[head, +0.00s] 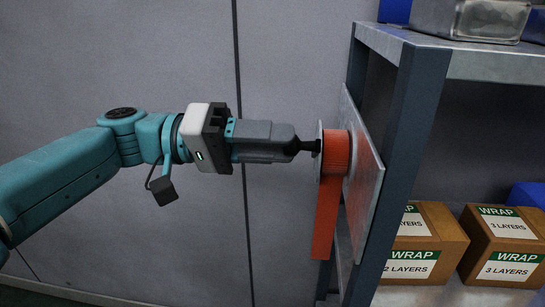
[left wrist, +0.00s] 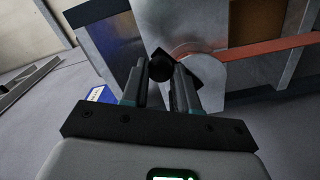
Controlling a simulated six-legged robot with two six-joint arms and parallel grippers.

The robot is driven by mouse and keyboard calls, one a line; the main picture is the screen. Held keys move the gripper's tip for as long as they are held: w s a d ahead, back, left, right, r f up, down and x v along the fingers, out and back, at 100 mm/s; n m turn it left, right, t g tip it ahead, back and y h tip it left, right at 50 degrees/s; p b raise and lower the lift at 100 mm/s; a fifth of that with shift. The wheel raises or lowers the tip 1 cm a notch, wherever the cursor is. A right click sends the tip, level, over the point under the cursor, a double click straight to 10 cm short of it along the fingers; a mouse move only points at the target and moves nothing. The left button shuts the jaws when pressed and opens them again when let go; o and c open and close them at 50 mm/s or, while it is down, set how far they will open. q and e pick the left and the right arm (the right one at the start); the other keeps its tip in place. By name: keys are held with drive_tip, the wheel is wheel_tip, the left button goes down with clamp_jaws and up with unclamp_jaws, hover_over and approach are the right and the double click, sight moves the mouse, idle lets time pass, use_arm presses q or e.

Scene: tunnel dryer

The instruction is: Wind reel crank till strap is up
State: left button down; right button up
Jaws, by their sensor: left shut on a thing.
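The reel (head: 336,152) is mounted on a metal plate (head: 366,175) at the side of the shelf rack. Orange strap is wound on it, and a wide strap tail (head: 325,220) hangs down below. The black crank handle (head: 311,146) points out from the reel's front disc toward the left. My left gripper (head: 295,147) is shut on the crank handle. In the left wrist view the black crank handle (left wrist: 160,66) sits between the two fingers, and the strap (left wrist: 265,48) runs off to the right. My right gripper is not in view.
The shelf rack's dark post (head: 405,150) stands right beside the plate. Cardboard boxes marked WRAP (head: 420,240) sit on the lower shelf, and a metal bin (head: 470,18) is on the upper shelf.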

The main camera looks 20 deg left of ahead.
use_arm(q)
drive_tip(key=shift+s+f+m+b, duration=0.15)
drive_tip(key=shift+f+m+b, duration=0.15)
drive_tip(key=shift+m+b, duration=0.15)
drive_tip(key=c, duration=0.8)
unclamp_jaws()
drive_tip(key=shift+c, duration=0.2)
drive_tip(key=p+v, duration=0.2)
drive_tip(key=v, duration=1.4)
drive_tip(key=shift+p, duration=0.35)
drive_tip(key=shift+a+r, duration=0.1)
